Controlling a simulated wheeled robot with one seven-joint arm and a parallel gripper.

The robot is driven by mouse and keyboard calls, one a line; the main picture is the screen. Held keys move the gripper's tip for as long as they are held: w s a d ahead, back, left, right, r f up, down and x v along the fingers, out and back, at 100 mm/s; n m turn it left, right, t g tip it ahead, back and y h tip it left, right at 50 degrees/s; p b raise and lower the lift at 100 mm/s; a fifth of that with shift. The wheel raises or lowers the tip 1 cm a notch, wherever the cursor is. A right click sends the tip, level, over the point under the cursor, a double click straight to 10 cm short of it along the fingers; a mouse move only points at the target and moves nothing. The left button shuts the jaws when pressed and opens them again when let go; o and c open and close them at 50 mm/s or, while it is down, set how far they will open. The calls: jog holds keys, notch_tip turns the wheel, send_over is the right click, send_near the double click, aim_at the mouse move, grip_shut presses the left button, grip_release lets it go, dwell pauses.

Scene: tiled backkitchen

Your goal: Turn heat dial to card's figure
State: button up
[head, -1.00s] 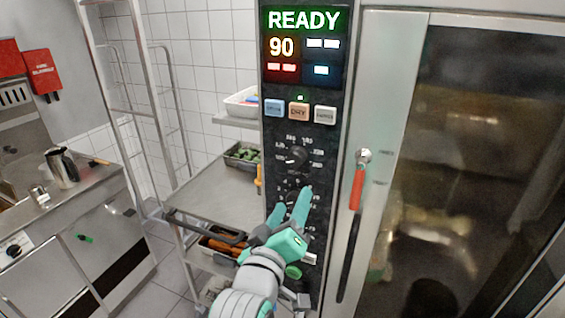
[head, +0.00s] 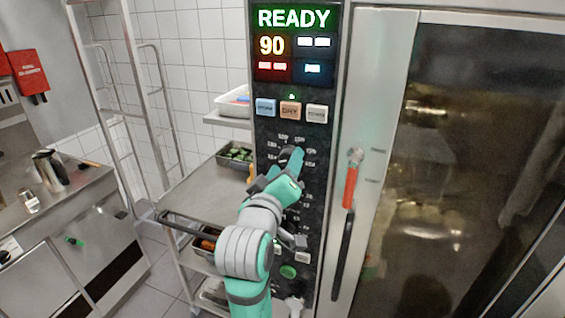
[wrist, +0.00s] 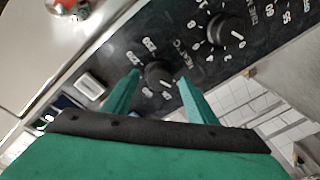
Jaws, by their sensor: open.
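The heat dial (wrist: 158,74) is a black round knob ringed by white figures on the dark oven panel (wrist: 115,55), with HEAT °C lettering beside it in the wrist view. My gripper (wrist: 159,77) is open, with one green finger on each side of this dial. I cannot tell whether the fingers touch it. In the head view my gripper (head: 284,163) reaches the panel and mostly hides the dial. The lit display (head: 292,44) reads READY and 90. I see no card with a figure in either view.
A second black dial (wrist: 226,30) sits close to the heat dial in the wrist view. Coloured buttons (head: 290,111) lie above it in the head view. A red and black door handle (head: 349,190) stands to the right, and a trolley (head: 195,195) to the left.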

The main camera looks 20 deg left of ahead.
jog(key=shift+w, duration=0.9)
jog(key=shift+s+a, duration=0.15)
jog(key=shift+a, duration=0.05)
jog(key=shift+d, duration=0.2)
jog(key=shift+c, duration=0.6)
jog(key=shift+d, duration=0.2)
jog(key=c, duration=0.8)
jog(key=shift+c, duration=0.2)
jog(key=shift+a, duration=0.1)
